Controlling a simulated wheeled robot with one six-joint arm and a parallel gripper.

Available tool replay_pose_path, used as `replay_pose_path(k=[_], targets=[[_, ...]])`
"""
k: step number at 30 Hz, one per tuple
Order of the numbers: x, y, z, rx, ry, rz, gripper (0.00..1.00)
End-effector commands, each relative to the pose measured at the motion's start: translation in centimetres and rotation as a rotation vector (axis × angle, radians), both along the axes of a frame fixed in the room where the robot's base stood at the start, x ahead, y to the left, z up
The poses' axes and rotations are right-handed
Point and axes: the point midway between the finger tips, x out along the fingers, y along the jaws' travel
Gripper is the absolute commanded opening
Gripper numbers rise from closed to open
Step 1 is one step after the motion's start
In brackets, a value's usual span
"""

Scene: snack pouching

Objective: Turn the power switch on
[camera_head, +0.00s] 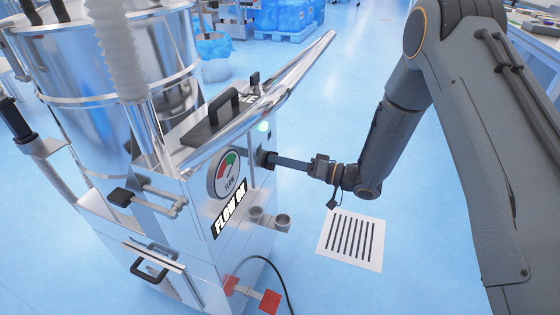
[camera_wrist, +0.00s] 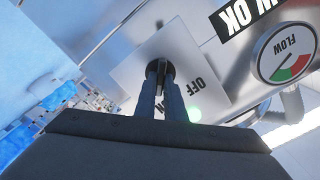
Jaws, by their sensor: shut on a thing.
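The power switch (camera_wrist: 157,67) is a dark round knob on a pale plate (camera_wrist: 128,70) on the machine's side. In the head view my gripper (camera_head: 271,160) reaches in from the right to the dark switch (camera_head: 261,157) on the steel machine (camera_head: 262,190). A pale green glowing spot (camera_head: 264,126) shows above the switch, and a greenish glow (camera_wrist: 194,113) shows in the wrist view.
A flow gauge (camera_head: 226,174) and a FLOW OK sign (camera_head: 229,209) are on the neighbouring face. A cup-like fitting (camera_head: 282,221) juts out below my gripper. A black cable (camera_head: 283,275) and red feet (camera_head: 270,301) are at the base. The floor at right is mostly clear around a striped sheet (camera_head: 350,240).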

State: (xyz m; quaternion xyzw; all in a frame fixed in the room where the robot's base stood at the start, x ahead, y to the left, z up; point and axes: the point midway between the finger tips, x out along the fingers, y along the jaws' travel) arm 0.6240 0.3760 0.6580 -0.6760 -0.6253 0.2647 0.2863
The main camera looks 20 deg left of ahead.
Motion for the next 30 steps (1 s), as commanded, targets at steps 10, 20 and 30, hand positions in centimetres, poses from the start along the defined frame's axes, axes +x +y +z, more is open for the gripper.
replay_pose_path(k=[10, 20, 30], targets=[[0.0, 0.0, 0.0, -0.001, 0.0, -0.001, 0.28], [0.0, -1.2, 0.0, 0.0, 0.0, -0.003, 0.28], [-0.4, -6.5, 0.0, -0.001, 0.001, -0.004, 0.28]])
